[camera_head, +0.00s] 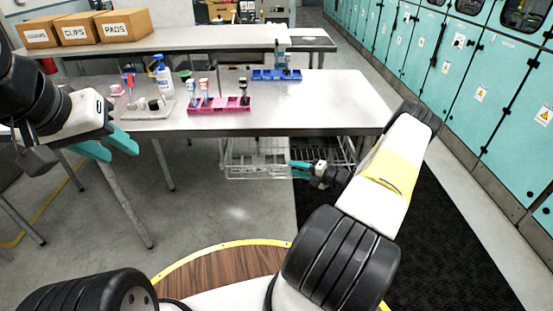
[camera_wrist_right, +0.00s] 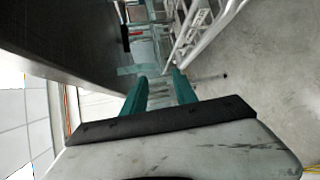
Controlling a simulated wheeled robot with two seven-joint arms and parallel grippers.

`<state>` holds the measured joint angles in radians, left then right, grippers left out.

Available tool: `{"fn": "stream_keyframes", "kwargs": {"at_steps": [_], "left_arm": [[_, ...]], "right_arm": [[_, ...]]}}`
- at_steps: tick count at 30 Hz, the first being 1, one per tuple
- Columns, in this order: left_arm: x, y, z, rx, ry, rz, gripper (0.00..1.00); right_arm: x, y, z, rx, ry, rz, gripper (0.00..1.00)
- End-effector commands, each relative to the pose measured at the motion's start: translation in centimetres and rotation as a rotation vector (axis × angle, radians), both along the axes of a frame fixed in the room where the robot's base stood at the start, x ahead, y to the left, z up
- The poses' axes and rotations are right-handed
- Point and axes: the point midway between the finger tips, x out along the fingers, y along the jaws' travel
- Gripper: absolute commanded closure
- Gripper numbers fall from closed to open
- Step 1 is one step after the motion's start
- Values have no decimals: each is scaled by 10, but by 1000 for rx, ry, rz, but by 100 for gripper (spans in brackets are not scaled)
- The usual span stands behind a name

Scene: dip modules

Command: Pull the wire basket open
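The wire basket (camera_head: 256,172) hangs under the grey table's front edge in the head view. Pale wire bars, which look like part of the basket (camera_wrist_right: 192,38), also show in the upper middle of the right wrist view. My right gripper (camera_head: 296,168) is at the basket's right end. In the wrist view its two teal fingers (camera_wrist_right: 158,76) are apart, with nothing clearly held between them; whether a finger touches the wire cannot be told. My left gripper (camera_head: 112,147) is at the left, away from the basket, with its teal fingers apart and empty.
The table (camera_head: 330,100) overhangs the basket. It bears a pink bin (camera_head: 222,106), a blue bin (camera_head: 277,76) and a spray bottle (camera_head: 163,76). Labelled boxes (camera_head: 123,25) stand on the rear bench. A black mat (camera_head: 420,240) lies at right; floor before the basket is clear.

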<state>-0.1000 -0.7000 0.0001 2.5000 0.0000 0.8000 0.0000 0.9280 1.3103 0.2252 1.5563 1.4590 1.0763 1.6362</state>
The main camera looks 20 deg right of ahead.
Motion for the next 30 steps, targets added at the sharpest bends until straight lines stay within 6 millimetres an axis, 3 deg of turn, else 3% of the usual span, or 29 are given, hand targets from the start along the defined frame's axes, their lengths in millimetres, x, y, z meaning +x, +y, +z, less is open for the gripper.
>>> {"fn": "stream_keyframes", "kwargs": {"at_steps": [1, 6, 11, 24, 30], "left_arm": [[0, 0, 0, 0, 0, 0, 64], [0, 0, 0, 0, 0, 0, 64], [0, 0, 0, 0, 0, 0, 64], [0, 0, 0, 0, 0, 0, 64], [0, 0, 0, 0, 0, 0, 64]], "right_arm": [[-4, -9, -21, 72, 36, -65, 66], [-10, -26, -55, 214, 103, -192, 66], [-4, -24, -62, 241, 114, -215, 66], [50, 6, -70, 237, 113, -211, 66], [55, 10, -71, 237, 113, -211, 66]]}}
